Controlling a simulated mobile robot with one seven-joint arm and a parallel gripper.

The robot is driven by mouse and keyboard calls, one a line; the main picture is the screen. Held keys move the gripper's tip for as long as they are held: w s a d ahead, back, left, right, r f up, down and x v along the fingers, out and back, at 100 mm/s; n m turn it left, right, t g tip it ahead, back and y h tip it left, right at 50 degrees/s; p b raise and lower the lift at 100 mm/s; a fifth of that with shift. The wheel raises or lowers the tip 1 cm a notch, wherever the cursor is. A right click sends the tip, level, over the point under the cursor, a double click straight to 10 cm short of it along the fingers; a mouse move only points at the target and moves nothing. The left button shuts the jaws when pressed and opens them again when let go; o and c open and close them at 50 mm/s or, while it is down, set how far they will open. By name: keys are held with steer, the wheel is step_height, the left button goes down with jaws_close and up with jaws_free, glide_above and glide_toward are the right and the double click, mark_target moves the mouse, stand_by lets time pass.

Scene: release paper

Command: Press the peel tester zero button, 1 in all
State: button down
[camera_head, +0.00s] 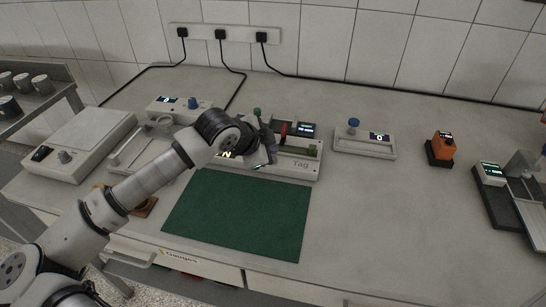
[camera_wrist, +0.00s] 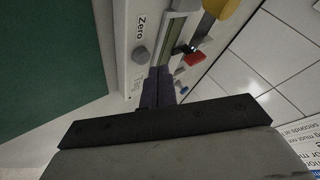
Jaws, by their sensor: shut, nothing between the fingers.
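The peel tester (camera_head: 312,172) is a long pale bench device with a green knob, a red part and a dark display, behind the green mat. In the wrist view its pale panel (camera_wrist: 121,35) bears the word "Zero" beside a round grey button (camera_wrist: 139,55). My gripper (camera_head: 268,163) is over the tester's front part, and its wrist hides some of the panel in the head view. In the wrist view my gripper (camera_wrist: 160,72) is shut and empty, its tips close beside the grey button. I cannot tell whether the tips touch the panel.
A green mat (camera_head: 236,213) lies in front. A scale-like device (camera_head: 85,140) stands left, a small device with a blue knob (camera_head: 365,146) right. An orange device (camera_head: 441,147) and another instrument (camera_head: 490,172) stand further right. The right front bench is clear.

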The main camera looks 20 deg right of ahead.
steer(key=shift+f+b, duration=1)
steer(key=shift+b, duration=0.7)
stand_by(1.1)
steer(key=shift+r, duration=1)
step_height(320, 180, up, 5)
steer(key=shift+f+p, duration=0.1)
steer(key=shift+p, duration=0.9)
